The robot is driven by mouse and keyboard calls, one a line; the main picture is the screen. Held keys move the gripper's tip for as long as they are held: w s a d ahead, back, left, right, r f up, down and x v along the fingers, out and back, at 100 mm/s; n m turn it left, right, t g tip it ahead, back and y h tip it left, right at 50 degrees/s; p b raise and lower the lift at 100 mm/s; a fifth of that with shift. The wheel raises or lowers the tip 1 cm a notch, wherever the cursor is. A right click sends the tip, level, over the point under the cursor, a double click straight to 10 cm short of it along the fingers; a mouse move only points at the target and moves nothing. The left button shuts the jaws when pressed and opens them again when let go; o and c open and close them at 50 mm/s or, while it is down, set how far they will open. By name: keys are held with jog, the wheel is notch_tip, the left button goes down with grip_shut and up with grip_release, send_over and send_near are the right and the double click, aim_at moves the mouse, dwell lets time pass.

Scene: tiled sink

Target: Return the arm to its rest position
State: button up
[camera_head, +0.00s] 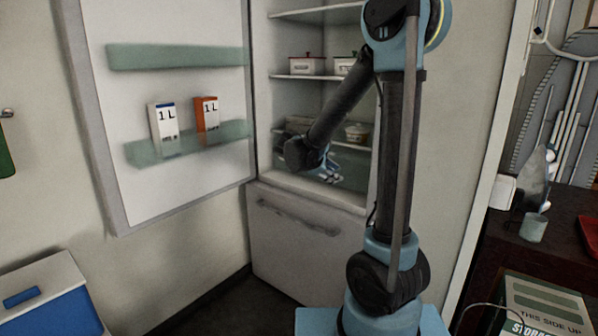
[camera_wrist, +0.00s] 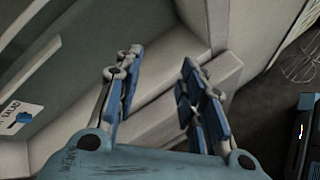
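My gripper (camera_head: 328,174) is at the end of my bent arm, in front of the lower shelves of an open fridge (camera_head: 315,40). In the wrist view my gripper (camera_wrist: 155,78) has its two blue-padded fingers spread apart with nothing between them. A pale ledge or edge lies behind the fingers there. In the head view the fingers are small and partly hidden by my wrist, and my arm covers part of the fridge's right side.
The fridge door (camera_head: 185,75) stands open at left, holding a white carton (camera_head: 163,128) and an orange carton (camera_head: 207,120). Lidded pots (camera_head: 307,66) sit on a shelf. A blue-and-white cooler (camera_head: 50,295), a storage box (camera_head: 540,308) and a dark counter (camera_head: 560,245) flank the space.

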jog(key=s+d+f+m+g+y, duration=0.15)
jog(key=s+d+m, duration=0.3)
jog(key=s, duration=0.45)
jog(key=s+d+f+m+g+y, duration=0.15)
jog(key=s+d+m, duration=0.3)
jog(key=s, duration=0.45)
jog(key=s+a+f+m+y, duration=0.1)
jog(key=s+f+m+y, duration=0.1)
jog(key=s, duration=0.5)
jog(key=s+a+f+m+g+y, duration=0.1)
jog(key=s+f+m+y, duration=0.2)
jog(key=s+m, duration=0.3)
jog(key=shift+s+a+f+m+g+y, duration=0.3)
jog(key=shift+s+f, duration=0.2)
jog(key=shift+s, duration=0.25)
jog(key=shift+w+d+f, duration=0.1)
jog(key=shift+w+f, duration=0.1)
jog(key=shift+w, duration=0.25)
